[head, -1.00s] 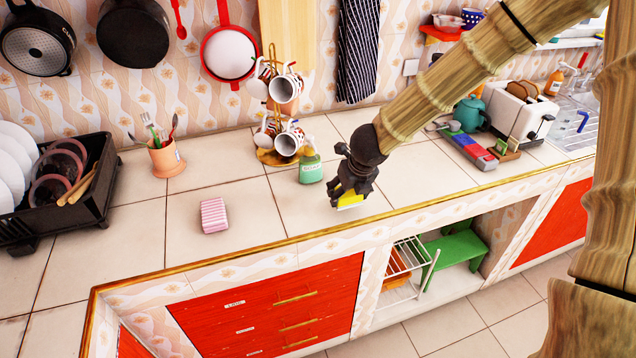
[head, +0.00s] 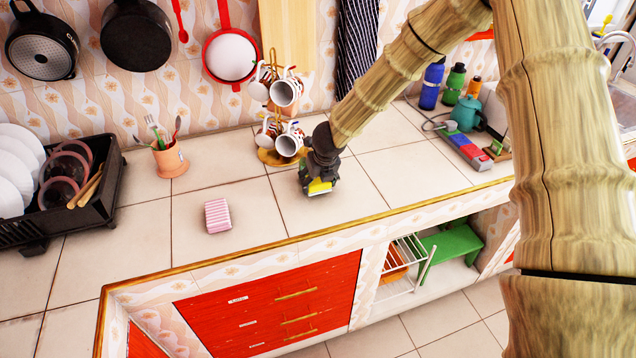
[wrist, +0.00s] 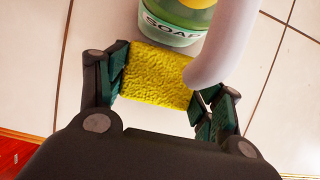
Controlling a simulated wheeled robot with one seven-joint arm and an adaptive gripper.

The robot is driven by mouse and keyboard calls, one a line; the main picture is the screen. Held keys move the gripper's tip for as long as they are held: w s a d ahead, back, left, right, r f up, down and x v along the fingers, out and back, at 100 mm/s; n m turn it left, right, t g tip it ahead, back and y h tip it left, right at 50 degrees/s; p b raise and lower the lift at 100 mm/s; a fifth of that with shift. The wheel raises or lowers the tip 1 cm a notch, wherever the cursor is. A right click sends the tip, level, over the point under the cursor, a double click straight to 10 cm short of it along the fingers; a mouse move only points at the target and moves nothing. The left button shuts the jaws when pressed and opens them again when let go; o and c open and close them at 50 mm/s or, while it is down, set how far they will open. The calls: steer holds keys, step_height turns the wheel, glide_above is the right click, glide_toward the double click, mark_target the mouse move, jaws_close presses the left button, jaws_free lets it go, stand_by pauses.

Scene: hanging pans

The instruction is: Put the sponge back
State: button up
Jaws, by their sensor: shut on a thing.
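The yellow sponge (head: 319,187) is held in my gripper (head: 318,184) just above the tiled counter, in front of the mug stand. In the wrist view the sponge (wrist: 158,74) sits between the two finger pads of my gripper (wrist: 160,85), which are shut on its sides. A green soap bottle (wrist: 175,25) with a pale pump spout (wrist: 222,40) stands right behind the sponge; the spout crosses in front of the sponge's right end. Whether sponge and bottle touch cannot be told. In the head view my gripper hides most of the bottle.
A pink striped block (head: 218,215) lies on the counter to the left. The mug stand (head: 278,155) with several mugs is close behind my gripper. A utensil pot (head: 170,160) and a black dish rack (head: 95,190) are further left. The counter front edge (head: 300,238) is near.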

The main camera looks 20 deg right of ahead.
steer(key=shift+f, duration=0.95)
steer(key=shift+f, duration=0.15)
steer(key=o, duration=1.2)
steer(key=b+v, duration=0.1)
steer(key=v, duration=1.1)
